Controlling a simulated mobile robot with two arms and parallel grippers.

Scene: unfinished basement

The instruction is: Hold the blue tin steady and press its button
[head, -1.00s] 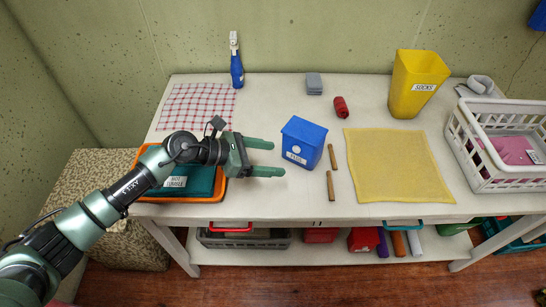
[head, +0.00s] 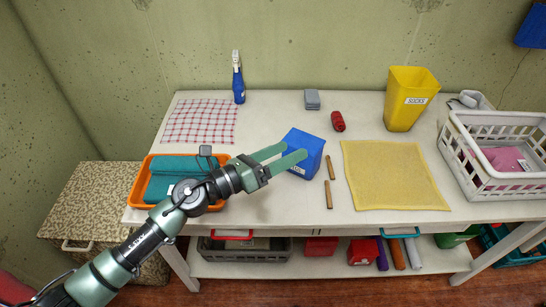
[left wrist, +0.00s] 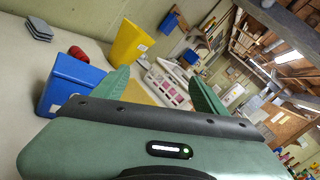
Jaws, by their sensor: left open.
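The blue tin (head: 309,145) stands upright on the table, left of the yellow cloth. It also shows in the left wrist view (left wrist: 72,80), at the left. My left gripper (head: 294,154) is open at the tin, with one green finger toward its back left edge and the other across its front in the head view. I cannot tell whether the fingers touch it. The near finger covers much of the front face, and the button does not show now. Part of the front label shows below the finger. My right gripper is not in view.
Two wooden sticks (head: 329,195) lie just right of the tin, beside the yellow cloth (head: 395,175). An orange tray (head: 142,192) with teal cloth is under my left arm. A red item (head: 338,121), grey block (head: 312,99) and yellow bin (head: 408,98) stand behind.

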